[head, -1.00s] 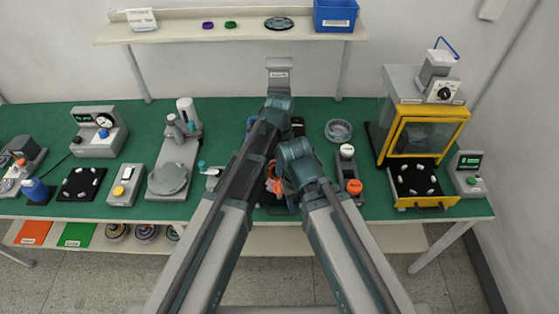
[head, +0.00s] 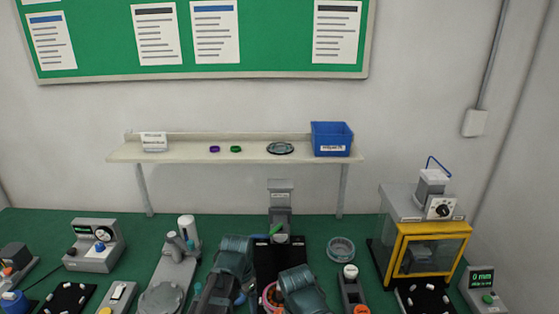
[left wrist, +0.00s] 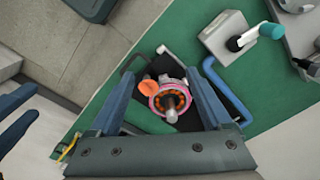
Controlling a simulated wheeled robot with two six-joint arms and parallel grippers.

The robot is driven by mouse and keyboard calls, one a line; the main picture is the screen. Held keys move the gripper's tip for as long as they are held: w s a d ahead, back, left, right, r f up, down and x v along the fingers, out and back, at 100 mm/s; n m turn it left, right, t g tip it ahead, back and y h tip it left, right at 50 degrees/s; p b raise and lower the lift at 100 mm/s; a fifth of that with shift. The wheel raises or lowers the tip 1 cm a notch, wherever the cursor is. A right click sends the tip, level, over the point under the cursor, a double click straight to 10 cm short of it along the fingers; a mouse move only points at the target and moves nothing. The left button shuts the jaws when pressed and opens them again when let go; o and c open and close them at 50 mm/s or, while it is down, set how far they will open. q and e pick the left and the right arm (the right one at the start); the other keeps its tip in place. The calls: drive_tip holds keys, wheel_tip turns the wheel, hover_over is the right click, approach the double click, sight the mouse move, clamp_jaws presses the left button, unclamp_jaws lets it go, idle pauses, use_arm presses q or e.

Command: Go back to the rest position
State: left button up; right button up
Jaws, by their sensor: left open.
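My left gripper (left wrist: 160,78) is open in the left wrist view, its two blue fingers wide apart. Between them, in the picture, is a round motor part (left wrist: 170,98) with a pink rim, orange coils and a grey shaft, on a black fixture. The fingers do not appear to touch it. The motor part also shows partly in the head view (head: 269,297), between my arms. Two blue fingers of my right gripper (left wrist: 36,102) show at the left edge of the left wrist view, apart with nothing between them. The head view shows arm links but neither gripper clearly.
A green bench (head: 135,262) carries several stations. A yellow-framed cabinet (head: 397,262) stands at the right and a grey meter box (head: 95,250) at the left. A wall shelf (head: 185,153) holds a blue bin (head: 332,139). A crank (left wrist: 262,34) stands near the left gripper.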

use_arm(q)
drive_tip(key=s+a+n, duration=0.6)
drive_tip(key=a+n, duration=0.1)
drive_tip(key=n, duration=0.1)
drive_tip(key=s+d+f+m+b, duration=0.1)
drive_tip(key=s+d+f+b, duration=0.1)
drive_tip(key=d, duration=0.3)
drive_tip(key=s+d+f+m+y+b, duration=0.1)
drive_tip(key=s+d+f+m+b, duration=0.1)
drive_tip(key=d, duration=0.4)
drive_tip(key=shift+s+d+f+m+g+b, duration=0.15)
drive_tip(key=shift+s+f+m+g+b, duration=0.15)
drive_tip(key=shift+s+f+b, duration=0.4)
